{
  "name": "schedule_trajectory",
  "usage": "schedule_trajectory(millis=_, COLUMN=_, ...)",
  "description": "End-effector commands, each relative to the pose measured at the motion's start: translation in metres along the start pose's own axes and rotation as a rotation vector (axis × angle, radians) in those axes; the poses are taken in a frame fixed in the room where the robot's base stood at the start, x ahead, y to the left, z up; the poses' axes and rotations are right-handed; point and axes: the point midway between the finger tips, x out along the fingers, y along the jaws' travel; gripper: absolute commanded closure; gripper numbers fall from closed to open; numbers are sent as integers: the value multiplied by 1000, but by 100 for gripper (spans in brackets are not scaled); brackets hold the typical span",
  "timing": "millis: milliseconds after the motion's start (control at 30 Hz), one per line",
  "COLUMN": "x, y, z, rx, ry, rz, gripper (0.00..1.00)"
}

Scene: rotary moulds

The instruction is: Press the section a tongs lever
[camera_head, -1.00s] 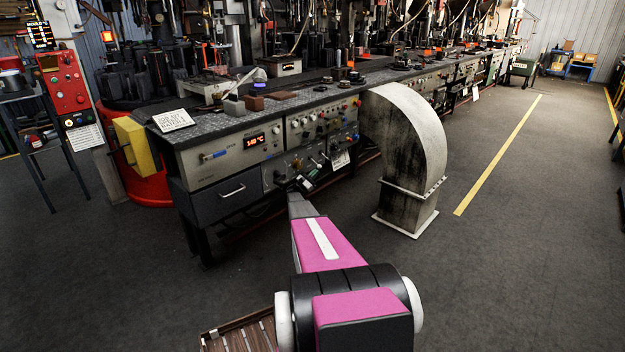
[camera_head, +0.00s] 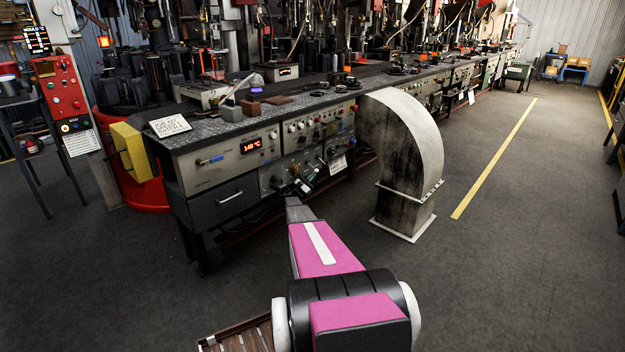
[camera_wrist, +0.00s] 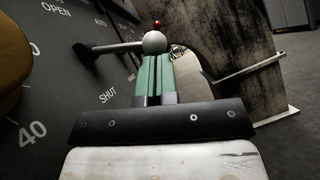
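The lever (camera_wrist: 116,47) stands out from a dark control panel in the wrist view. It has a silver rod, a black end at the left and a pale ball at its right end. The panel (camera_wrist: 62,85) is marked OPEN, AUTO and SHUT, and the lever's black end lies between OPEN and SHUT. My gripper (camera_wrist: 156,58) has green fingers lying side by side, shut with nothing seen between them. Their tips are just below the ball in the picture; contact cannot be told. In the head view my gripper (camera_head: 309,176) is small, at the bench's front panel. The section letter is not readable.
A large grey curved duct (camera_head: 408,140) stands on the floor right of my arm. A yellowish rounded thing (camera_wrist: 10,55) fills the left edge of the wrist view. The bench (camera_head: 215,165) has a drawer and temperature display. Floor at right is clear.

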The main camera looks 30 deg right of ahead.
Motion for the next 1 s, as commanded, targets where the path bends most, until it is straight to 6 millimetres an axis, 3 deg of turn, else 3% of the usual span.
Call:
schedule_trajectory(millis=767, x=30, y=-9, z=41, rx=-1, ry=0, rz=-2, gripper=100)
schedule_trajectory(millis=1000, x=37, y=-5, z=50, rx=-110, ry=0, rz=77, gripper=100)
